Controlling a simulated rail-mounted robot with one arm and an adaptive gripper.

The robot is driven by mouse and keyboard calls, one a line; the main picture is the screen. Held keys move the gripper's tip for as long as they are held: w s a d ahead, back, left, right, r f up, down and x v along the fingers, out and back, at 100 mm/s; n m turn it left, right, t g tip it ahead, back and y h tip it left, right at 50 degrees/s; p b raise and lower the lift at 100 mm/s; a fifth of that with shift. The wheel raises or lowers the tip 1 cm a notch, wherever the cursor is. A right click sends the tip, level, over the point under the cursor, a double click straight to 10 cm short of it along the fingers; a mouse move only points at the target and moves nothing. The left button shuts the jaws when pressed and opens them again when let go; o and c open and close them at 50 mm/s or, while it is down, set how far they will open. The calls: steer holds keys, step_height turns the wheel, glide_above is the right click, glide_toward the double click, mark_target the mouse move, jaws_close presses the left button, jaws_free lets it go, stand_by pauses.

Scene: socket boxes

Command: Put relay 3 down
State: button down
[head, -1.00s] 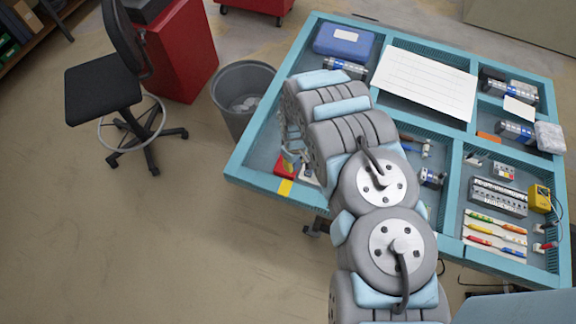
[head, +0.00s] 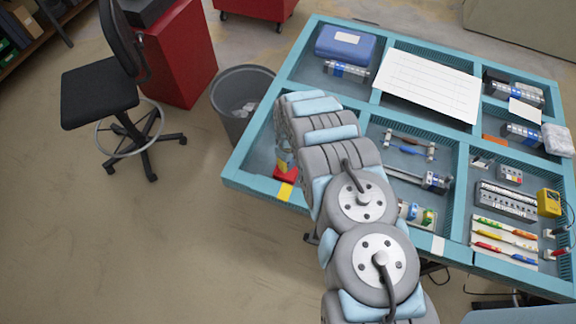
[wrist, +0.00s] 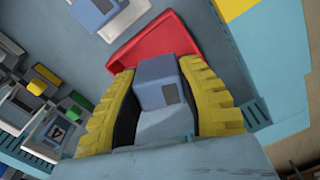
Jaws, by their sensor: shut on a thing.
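My gripper (wrist: 168,98) has yellow ribbed fingers shut on a blue-grey block with a dark square on its face, which I take for relay 3 (wrist: 157,82). The relay is between the fingers, over a red tray or pad (wrist: 155,38). I cannot tell whether the relay touches the red surface. In the head view my gripper (head: 285,160) is partly hidden behind my arm, above the red piece (head: 286,174) in the bench's left front compartment. No number on the held block is readable.
Another blue-grey block (wrist: 96,12) stands on a white pad beside the red one. A yellow mark (head: 285,191) is on the blue bench rim nearby. Several small parts lie at the left of the wrist view. A waste bin (head: 241,103) stands beside the bench.

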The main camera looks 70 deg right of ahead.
steer(key=shift+w+d+f, duration=0.15)
steer(key=shift+w+f, duration=0.05)
steer(key=shift+f, duration=0.05)
steer(key=shift+f, duration=0.1)
steer(key=shift+w+d+f, duration=0.2)
steer(key=shift+f, duration=1.45)
steer(key=shift+f, duration=0.1)
steer(key=shift+f, duration=0.1)
steer(key=c, duration=1)
jaws_free()
steer(key=shift+c, duration=0.2)
